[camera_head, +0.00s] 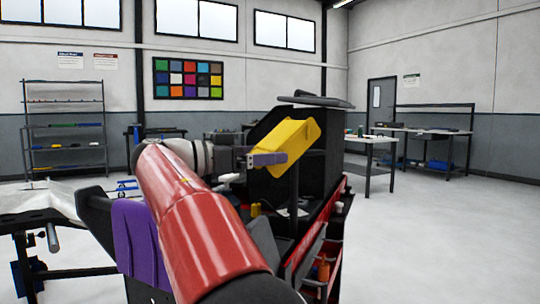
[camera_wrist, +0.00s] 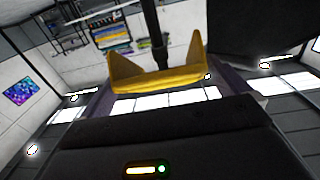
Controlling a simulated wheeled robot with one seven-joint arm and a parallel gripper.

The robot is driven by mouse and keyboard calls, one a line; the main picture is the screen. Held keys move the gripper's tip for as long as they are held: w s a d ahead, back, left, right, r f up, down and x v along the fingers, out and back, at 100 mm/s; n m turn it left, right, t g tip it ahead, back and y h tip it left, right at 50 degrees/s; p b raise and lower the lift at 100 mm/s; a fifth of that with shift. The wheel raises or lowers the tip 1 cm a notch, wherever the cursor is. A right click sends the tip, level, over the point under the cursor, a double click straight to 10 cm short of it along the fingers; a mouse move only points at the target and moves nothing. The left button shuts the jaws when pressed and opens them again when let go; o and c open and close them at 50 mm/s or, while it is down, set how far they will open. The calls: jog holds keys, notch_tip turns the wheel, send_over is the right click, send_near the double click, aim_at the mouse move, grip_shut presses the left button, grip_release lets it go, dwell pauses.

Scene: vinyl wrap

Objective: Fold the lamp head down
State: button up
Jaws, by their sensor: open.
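The yellow lamp head (camera_head: 291,143) sits tilted at the top of a thin dark post (camera_head: 293,192) above a red and black tool cart. My gripper (camera_head: 268,159), with purple fingers, is at the lamp head's lower left side and overlaps it in the head view. In the wrist view the yellow lamp head (camera_wrist: 157,77) lies ahead, between the spread purple fingers, with the dark post (camera_wrist: 153,28) behind it. The gripper is open. I cannot tell whether a finger touches the lamp head.
The red and black cart (camera_head: 327,218) has a tall black cabinet (camera_head: 318,172) close behind the lamp. A work table (camera_head: 35,217) stands at the left. Shelves (camera_head: 65,126) and more benches (camera_head: 430,131) are farther back. The floor at right is clear.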

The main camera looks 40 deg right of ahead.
jog(key=shift+x, duration=1.2)
jog(key=c, duration=1.2)
